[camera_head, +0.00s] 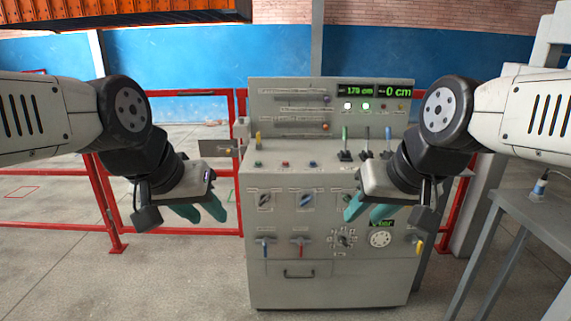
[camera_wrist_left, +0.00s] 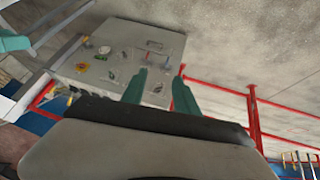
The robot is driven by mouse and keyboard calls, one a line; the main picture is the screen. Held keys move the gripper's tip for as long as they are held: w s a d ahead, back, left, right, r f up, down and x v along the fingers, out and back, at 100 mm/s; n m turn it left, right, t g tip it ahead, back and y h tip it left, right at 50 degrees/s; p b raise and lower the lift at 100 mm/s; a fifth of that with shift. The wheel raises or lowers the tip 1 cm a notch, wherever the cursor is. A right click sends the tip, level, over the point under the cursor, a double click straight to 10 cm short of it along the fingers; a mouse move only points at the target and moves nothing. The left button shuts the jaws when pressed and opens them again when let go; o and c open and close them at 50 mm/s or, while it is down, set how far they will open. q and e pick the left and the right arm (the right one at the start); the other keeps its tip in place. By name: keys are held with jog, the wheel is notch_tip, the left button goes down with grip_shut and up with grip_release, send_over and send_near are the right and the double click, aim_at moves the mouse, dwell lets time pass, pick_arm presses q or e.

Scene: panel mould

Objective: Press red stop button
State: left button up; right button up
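A grey control panel (camera_head: 330,285) stands in front of me. A small red button (camera_head: 285,163) sits on its sloped desk, between a green button (camera_head: 257,163) and a blue one (camera_head: 312,163). Any lettering by them is too small to read. My left gripper (camera_head: 205,210) is open and empty, left of the panel and lower in the picture than the buttons. Its teal fingers stand apart in the left wrist view (camera_wrist_left: 160,79), with the panel (camera_wrist_left: 115,45) beyond. My right gripper (camera_head: 367,212) looks open and empty, in front of the panel's right half.
Three upright levers (camera_head: 366,140) stand on the desk's right side. Knobs and handles cover the front, with a drawer (camera_head: 300,272) below. Red railings (camera_head: 110,205) run behind at left. A grey table (camera_head: 535,215) stands at right.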

pick_arm(q)
jog(key=shift+c, duration=0.3)
grip_shut()
dwell(1.3)
